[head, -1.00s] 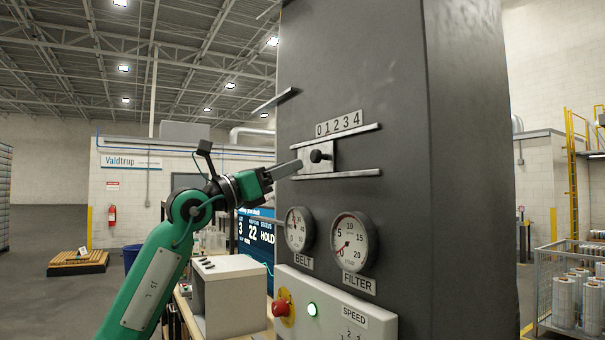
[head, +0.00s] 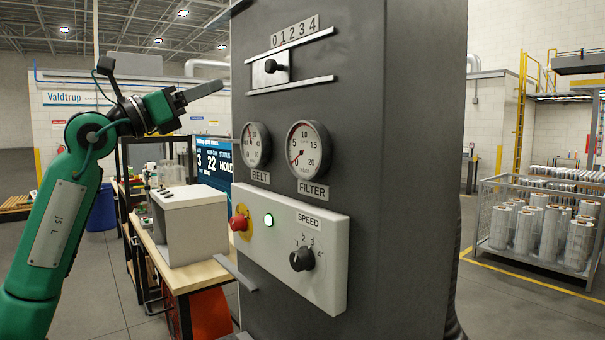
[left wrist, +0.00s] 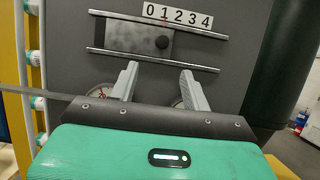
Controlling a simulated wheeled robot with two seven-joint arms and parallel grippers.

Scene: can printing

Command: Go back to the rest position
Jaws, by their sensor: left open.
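My left gripper (head: 205,92) is raised on its green arm at the left of the dark machine panel. Its fingers point at the panel and are apart from the slider. In the left wrist view the gripper (left wrist: 162,88) is open, with nothing between its two grey fingers. The slider's black knob (head: 270,66) sits on a metal plate between two rails, below a 0 to 4 scale. My right gripper is not in view.
BELT (head: 256,145) and FILTER (head: 309,149) gauges sit below the slider. Below them a white control box (head: 290,270) holds a red button, a lit green light and the SPEED dial (head: 302,258). A wooden bench (head: 187,276) stands left; a wire cage (head: 490,215) of rolls stands right.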

